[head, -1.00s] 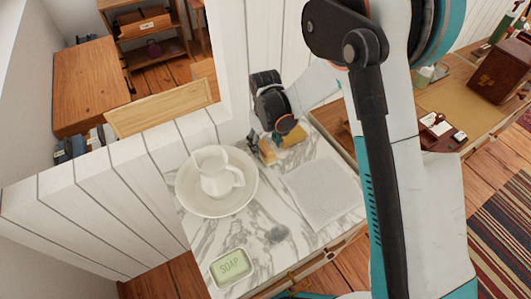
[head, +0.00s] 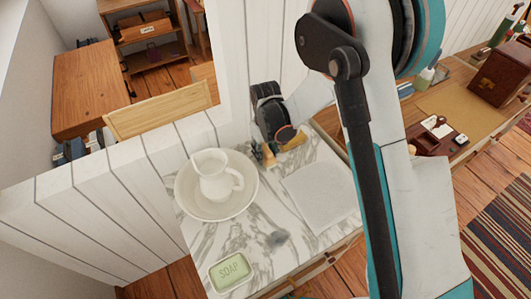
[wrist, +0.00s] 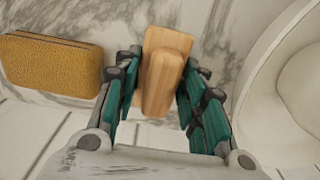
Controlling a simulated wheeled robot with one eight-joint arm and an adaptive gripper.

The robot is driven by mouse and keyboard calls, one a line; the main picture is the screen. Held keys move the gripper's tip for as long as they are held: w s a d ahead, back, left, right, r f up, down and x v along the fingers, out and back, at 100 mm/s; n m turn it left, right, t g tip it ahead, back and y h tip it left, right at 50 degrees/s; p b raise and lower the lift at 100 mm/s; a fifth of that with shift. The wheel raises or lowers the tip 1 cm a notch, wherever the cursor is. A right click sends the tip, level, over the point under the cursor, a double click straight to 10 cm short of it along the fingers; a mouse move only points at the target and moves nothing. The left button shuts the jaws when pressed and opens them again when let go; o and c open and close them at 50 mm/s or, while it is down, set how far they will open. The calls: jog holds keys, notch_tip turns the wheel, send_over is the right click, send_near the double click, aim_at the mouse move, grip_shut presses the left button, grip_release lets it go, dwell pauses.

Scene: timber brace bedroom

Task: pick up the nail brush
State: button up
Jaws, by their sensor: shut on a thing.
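The nail brush (wrist: 163,75) is a pale wooden block with a raised wooden grip, seen from above in the wrist view. My gripper (wrist: 158,90) is shut on it, with one teal-padded finger on each side of the grip. In the head view my gripper (head: 267,153) is low at the back of the marble top, and the brush is mostly hidden there by the fingers. I cannot tell whether the brush touches the marble. Its bristles are out of sight.
A yellow sponge (wrist: 52,66) lies beside the brush. A white basin (head: 188,208) with a pitcher (head: 216,178) stands close on the other side. A folded cloth (head: 320,193) and a soap dish (head: 229,272) are on the marble top (head: 250,225). A white plank wall (head: 130,185) borders it.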

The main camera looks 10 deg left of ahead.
aim_at(265, 148)
notch_tip(265, 148, up, 20)
jog(key=p, duration=0.4)
dwell(0.3)
